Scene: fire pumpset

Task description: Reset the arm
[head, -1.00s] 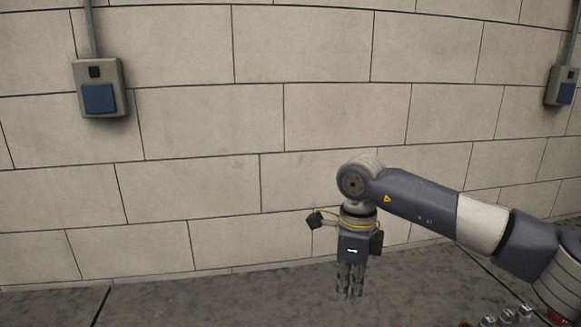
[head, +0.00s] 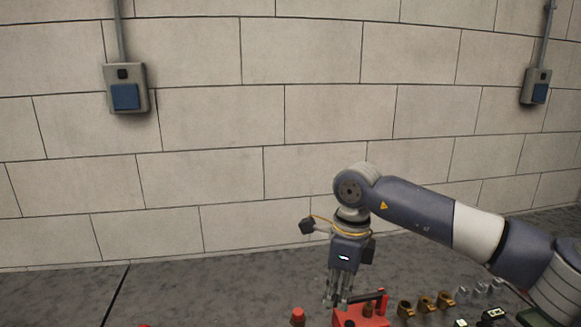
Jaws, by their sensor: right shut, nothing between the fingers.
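My right arm comes in from the right side of the head view, with its elbow raised. My right gripper (head: 337,288) hangs pointing down in front of the wall, its fingers shut with nothing between them. In the picture its fingertips lie just left of and above a red object with a black handle (head: 372,300) at the bottom edge. I cannot tell how far apart they are in depth. My left gripper is not in view.
A red knob-like part (head: 298,316) and several brass fittings (head: 424,303) stand along the bottom edge, with silver fittings (head: 479,289) farther right. Two grey wall boxes with blue covers hang on the block wall, at left (head: 126,92) and right (head: 536,87). The left floor is mostly clear.

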